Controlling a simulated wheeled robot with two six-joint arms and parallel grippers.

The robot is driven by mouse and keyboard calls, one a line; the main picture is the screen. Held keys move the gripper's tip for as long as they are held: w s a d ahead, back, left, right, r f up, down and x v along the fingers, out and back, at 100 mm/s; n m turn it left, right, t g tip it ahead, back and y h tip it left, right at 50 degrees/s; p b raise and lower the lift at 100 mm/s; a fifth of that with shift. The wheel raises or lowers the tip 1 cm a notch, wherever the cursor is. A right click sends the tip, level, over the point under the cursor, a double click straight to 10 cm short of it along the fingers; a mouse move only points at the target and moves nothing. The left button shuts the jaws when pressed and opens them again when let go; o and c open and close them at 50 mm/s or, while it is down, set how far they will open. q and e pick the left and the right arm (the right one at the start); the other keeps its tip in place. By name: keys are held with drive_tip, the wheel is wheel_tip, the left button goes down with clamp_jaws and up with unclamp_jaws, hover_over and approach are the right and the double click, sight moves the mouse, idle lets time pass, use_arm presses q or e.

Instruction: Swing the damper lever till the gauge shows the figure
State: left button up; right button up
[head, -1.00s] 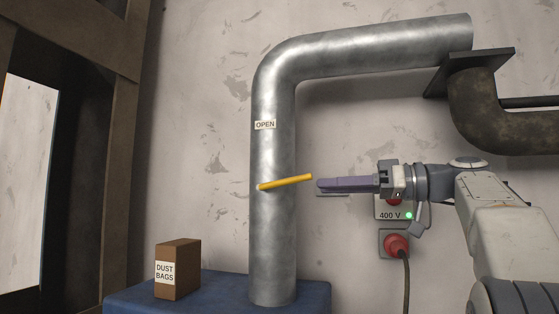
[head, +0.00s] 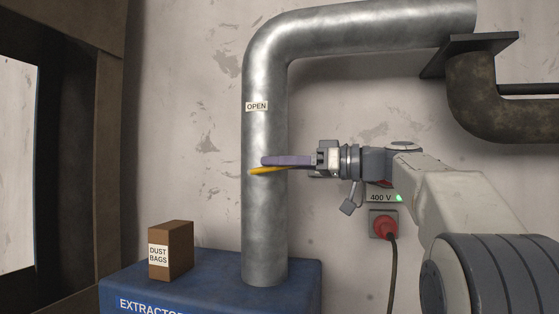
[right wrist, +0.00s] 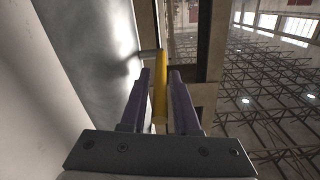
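The yellow damper lever (head: 256,171) juts from the front of the grey metal pipe (head: 265,215), rising slightly to the right. An "OPEN" label (head: 257,106) is on the pipe above it. My right gripper (head: 266,161) reaches in from the right, its purple fingers overlapping the lever and hiding much of it. In the right wrist view the lever (right wrist: 160,95) lies between the two fingers (right wrist: 160,88), with narrow gaps beside it, so the gripper looks open around it. A short metal shaft (right wrist: 150,54) joins the lever at its far end. No gauge and no left gripper show.
A blue extractor unit (head: 220,292) stands under the pipe, with a brown dust bags box (head: 171,250) on it. A 400 V socket (head: 382,197) with a red plug (head: 384,226) and cable is below my right arm. A dark elbow pipe (head: 480,105) is above it.

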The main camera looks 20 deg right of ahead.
clamp_jaws()
idle(1.4)
